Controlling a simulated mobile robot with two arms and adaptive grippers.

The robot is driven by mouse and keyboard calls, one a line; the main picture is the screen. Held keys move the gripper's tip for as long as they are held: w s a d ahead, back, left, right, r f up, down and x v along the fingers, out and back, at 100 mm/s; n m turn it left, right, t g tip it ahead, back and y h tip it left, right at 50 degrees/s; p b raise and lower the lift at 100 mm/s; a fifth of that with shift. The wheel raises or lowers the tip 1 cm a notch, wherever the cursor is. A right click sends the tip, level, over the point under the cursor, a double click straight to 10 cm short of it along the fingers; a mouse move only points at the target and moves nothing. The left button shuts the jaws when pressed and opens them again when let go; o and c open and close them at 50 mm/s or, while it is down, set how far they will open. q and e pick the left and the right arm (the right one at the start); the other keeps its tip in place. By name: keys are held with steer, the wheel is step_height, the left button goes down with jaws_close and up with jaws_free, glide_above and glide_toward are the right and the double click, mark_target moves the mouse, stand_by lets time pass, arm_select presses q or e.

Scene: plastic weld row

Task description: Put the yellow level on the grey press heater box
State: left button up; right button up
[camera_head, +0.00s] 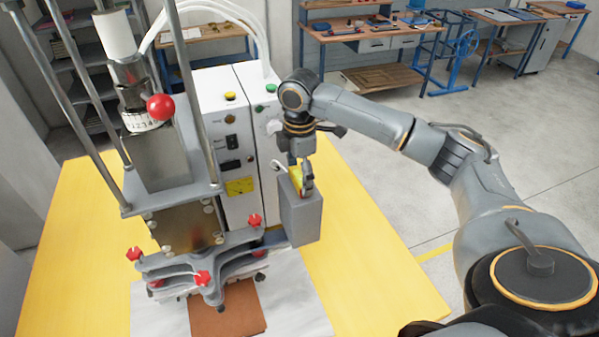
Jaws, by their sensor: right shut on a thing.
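My right gripper (301,178) points down at the centre of the view, shut on the yellow level (295,177). Only a small yellow part of the level shows between and beside the dark fingers; the rest is hidden. Directly below is the grey press heater box (301,218), a plain upright block to the right of the press. The level is at the box's top edge; I cannot tell whether it touches the top. My left gripper is not in view.
The press (165,165), with tall metal posts and red knobs, stands left of the box. A white control cabinet (232,130) with buttons is just behind. A brown plate (228,312) lies in front. The yellow tabletop (375,270) is clear at right.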

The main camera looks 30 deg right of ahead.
mark_target(299, 177)
steer(key=o, duration=1.1)
steer(key=shift+f, duration=0.15)
steer(key=shift+o, duration=0.2)
step_height(299, 177, up, 8)
steer(key=b, duration=0.3)
steer(key=shift+w+f, duration=0.1)
steer(key=shift+f, duration=0.05)
step_height(299, 177, up, 5)
steer(key=shift+f, duration=0.15)
steer(key=shift+f, duration=0.1)
